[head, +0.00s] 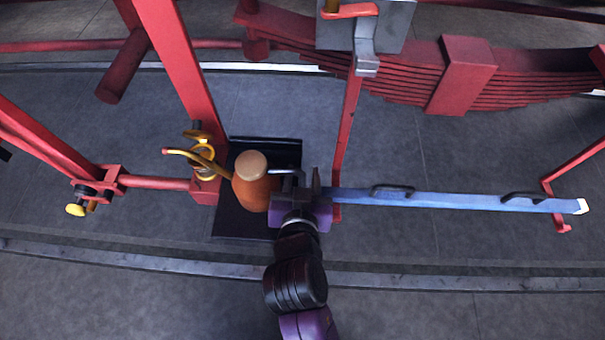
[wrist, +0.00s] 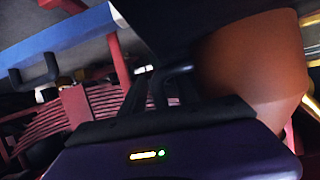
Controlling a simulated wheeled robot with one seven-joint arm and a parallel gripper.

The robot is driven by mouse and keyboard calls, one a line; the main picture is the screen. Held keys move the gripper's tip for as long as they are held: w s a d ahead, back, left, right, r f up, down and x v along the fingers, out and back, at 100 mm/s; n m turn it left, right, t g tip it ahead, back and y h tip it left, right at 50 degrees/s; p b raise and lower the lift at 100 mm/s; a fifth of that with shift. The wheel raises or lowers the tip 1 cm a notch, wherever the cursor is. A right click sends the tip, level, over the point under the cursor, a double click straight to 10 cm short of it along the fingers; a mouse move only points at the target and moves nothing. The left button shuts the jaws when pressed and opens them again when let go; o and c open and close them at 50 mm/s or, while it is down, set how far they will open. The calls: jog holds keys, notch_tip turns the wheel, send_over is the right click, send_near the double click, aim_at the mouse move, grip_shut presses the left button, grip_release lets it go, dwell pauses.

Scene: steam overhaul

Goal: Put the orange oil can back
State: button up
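The orange oil can (head: 255,190) has a tan top and a spout toward the left. It stands over a dark tray (head: 240,226); I cannot tell whether it touches it. Its thin grey handle (head: 285,172) is on the right side. My gripper (head: 303,186) is at this handle, just right of the can. In the wrist view the can's orange side (wrist: 255,70) fills the upper right, close beside the dark fingers (wrist: 165,88). The fingers and the handle overlap there, so their grip is unclear.
A blue bar (head: 450,201) with black handles extends right from beside my gripper. Red posts (head: 178,60) and a red rod (head: 155,183) stand left, with yellow fittings (head: 201,152) close to the can's spout. A red leaf spring (head: 465,75) lies behind.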

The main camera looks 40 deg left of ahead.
jog(key=b+v, duration=0.1)
jog(key=v, duration=1.1)
jog(key=shift+b, duration=0.35)
jog(key=shift+r, duration=0.1)
jog(key=s+d+f+m+t+h, duration=0.1)
jog(key=d+f, duration=0.2)
jog(key=d, duration=0.6)
jog(key=s+d+f+m+h, duration=0.1)
jog(key=d+f, duration=0.1)
jog(key=d, duration=0.6)
jog(key=s+d+r+m+t+h, duration=0.1)
jog(key=s+d+r+m+h, duration=0.1)
jog(key=s+d, duration=0.4)
jog(key=s+d+r+m+t+h, duration=0.1)
jog(key=s+d+r+h, duration=0.2)
jog(key=s+d, duration=0.3)
jog(key=d, duration=0.4)
jog(key=shift+d+r+m, duration=0.2)
jog(key=shift+d+m, duration=0.05)
jog(key=shift+m, duration=0.15)
jog(key=shift+s, duration=0.15)
